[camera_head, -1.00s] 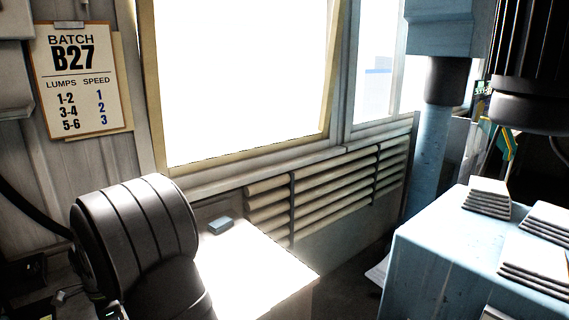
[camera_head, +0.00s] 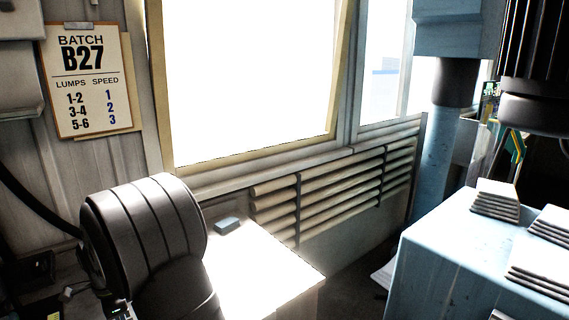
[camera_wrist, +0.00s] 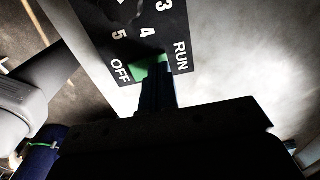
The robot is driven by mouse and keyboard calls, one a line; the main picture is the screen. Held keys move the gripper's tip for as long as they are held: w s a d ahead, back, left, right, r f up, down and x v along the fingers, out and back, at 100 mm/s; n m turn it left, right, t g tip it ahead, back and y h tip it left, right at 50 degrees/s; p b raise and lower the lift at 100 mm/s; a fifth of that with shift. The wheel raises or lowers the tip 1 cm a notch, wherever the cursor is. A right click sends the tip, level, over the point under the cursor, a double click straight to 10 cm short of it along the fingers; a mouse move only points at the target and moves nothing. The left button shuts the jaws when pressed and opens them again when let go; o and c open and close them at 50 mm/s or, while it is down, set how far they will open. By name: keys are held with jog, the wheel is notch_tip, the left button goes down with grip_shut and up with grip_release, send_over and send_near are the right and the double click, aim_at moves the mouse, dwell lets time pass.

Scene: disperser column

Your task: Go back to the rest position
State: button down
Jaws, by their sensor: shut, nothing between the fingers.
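In the camera_wrist view my gripper (camera_wrist: 158,88) is a dark shape with its narrow fingers shut together and nothing between them. It lies over a black control panel (camera_wrist: 178,28) marked with the numbers 3, 4 and 5 and the words OFF and RUN. A green patch (camera_wrist: 150,68) shows between OFF and RUN, partly hidden behind the fingertips. I cannot tell whether the fingers touch the panel. My gripper does not show in the camera_head view.
A clipboard (camera_head: 88,80) reading BATCH B27 hangs on the left wall. A small grey block (camera_head: 227,224) lies on a sunlit white table (camera_head: 262,268). A light blue block-like surface (camera_head: 440,262) at right bears stacked white slabs (camera_head: 496,200). A blue column (camera_head: 437,150) stands behind.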

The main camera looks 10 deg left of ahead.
jog(key=w+d+r, duration=0.1)
jog(key=d+r, duration=0.5)
jog(key=r, duration=0.6)
jog(key=d+r+t, duration=0.1)
jog(key=d+r, duration=0.5)
jog(key=r, duration=0.7)
jog(key=shift+w+d+y, duration=0.2)
jog(key=shift+w+y, duration=0.1)
jog(key=shift+w, duration=0.05)
dwell(0.5)
